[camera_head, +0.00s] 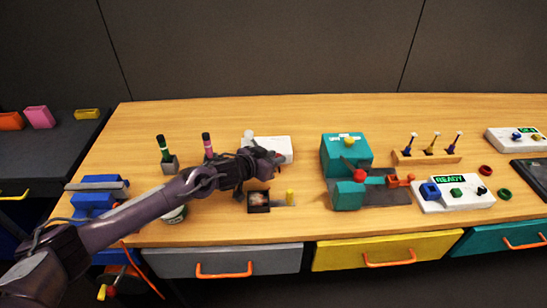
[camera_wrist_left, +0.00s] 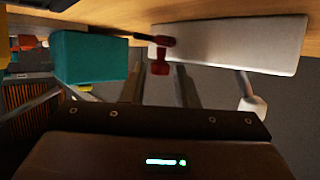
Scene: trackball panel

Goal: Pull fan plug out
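No fan is clear to me. A small dark red piece (camera_wrist_left: 160,62), possibly the plug, shows at the edge of the white panel (camera_wrist_left: 232,42) in the wrist view, with a dark bar beside it. My left gripper (camera_head: 272,164) is at the front edge of the white panel (camera_head: 279,146) in the head view. In the wrist view its fingers (camera_wrist_left: 161,84) are apart, with the red piece between or just beyond their tips. Contact cannot be told. A white knob (camera_wrist_left: 252,107) stands out from the panel. My right gripper is in neither view.
A teal machine (camera_head: 345,157) with a red knob stands right of my gripper. A dark box (camera_head: 259,203) and yellow peg (camera_head: 290,197) lie in front. Bottles (camera_head: 162,143) stand left, and a white READY panel (camera_head: 455,193) lies right.

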